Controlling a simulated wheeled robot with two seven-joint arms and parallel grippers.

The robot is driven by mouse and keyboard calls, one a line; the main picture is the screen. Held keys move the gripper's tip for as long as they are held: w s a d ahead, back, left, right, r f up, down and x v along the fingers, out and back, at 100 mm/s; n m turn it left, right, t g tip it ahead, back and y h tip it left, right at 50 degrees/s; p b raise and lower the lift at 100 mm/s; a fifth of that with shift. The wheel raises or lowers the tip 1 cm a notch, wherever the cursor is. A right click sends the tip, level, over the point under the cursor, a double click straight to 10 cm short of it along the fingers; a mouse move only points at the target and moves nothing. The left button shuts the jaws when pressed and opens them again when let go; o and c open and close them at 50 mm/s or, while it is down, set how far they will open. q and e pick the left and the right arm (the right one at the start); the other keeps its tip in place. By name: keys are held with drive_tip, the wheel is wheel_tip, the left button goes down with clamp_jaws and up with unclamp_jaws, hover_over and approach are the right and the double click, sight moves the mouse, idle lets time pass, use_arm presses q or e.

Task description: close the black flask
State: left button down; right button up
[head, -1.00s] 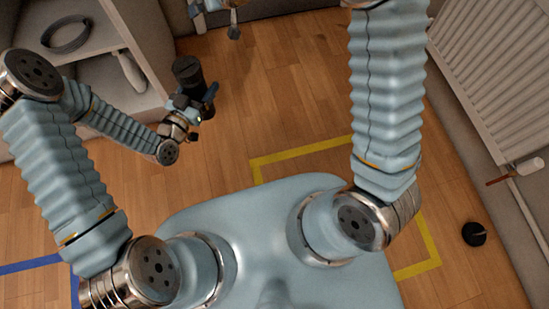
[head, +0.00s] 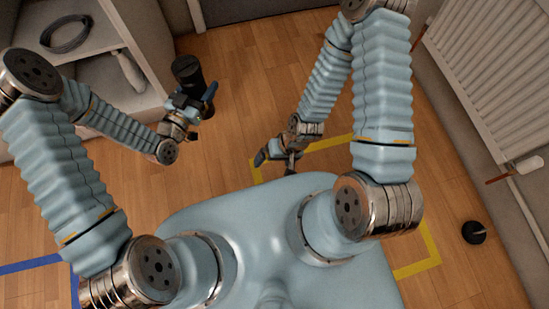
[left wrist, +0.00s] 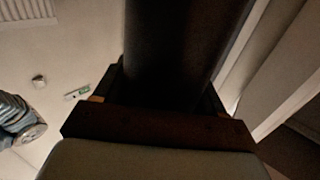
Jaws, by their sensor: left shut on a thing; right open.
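The black flask (head: 187,72) is a dark cylinder standing roughly upright in front of the shelf unit. My left gripper (head: 194,100) is shut on it, around its lower part. In the left wrist view the flask's dark body (left wrist: 183,50) fills the middle between the fingers. Its top opening is too dark to make out. My right gripper (head: 276,160) is open and empty, to the right of the flask and close in front of my base. No flask lid can be identified for sure.
A shelf unit (head: 135,45) with a coiled black cable (head: 66,34) stands at the upper left. A radiator (head: 492,75) lines the right wall. A round black object (head: 474,232) lies on the floor at right. Wood floor between the arms is clear.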

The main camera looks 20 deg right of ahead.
use_arm(q)
drive_tip(key=shift+r, duration=0.1)
drive_tip(key=w+a+r+n+t+y, duration=0.2)
drive_tip(key=a+n+t+y, duration=0.2)
drive_tip(key=a+n+y, duration=0.4)
drive_tip(key=a+y, duration=0.3)
drive_tip(key=a, duration=0.4)
drive_tip(key=shift+a+y, duration=0.3)
drive_tip(key=shift+a, duration=0.1)
